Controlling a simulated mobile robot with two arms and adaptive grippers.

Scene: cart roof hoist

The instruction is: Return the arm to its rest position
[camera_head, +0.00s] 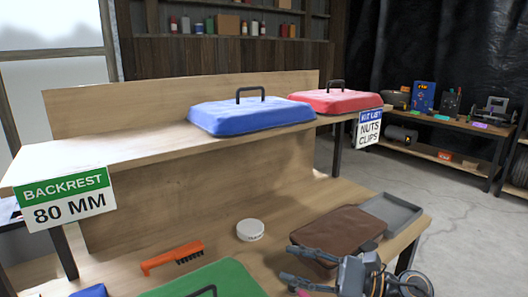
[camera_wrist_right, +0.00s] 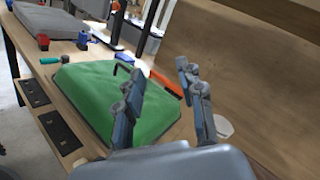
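My right gripper (camera_head: 287,263) is at the lower right of the head view, over the lower shelf beside the brown lid (camera_head: 333,228). Its two fingers are apart with nothing between them. In the right wrist view the open fingers (camera_wrist_right: 158,70) stand in front of the green lid (camera_wrist_right: 110,98), seemingly above it, with none of it gripped. The right forearm is mostly out of the head view. My left gripper is not seen in either view.
A blue lid (camera_head: 238,114) and a red lid (camera_head: 335,101) rest on the upper shelf (camera_head: 120,150). The lower shelf holds an orange brush (camera_head: 172,258), a white round tin (camera_head: 250,230), the green lid (camera_head: 205,280) and a grey tray (camera_head: 392,214). Open floor (camera_head: 440,170) lies at right.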

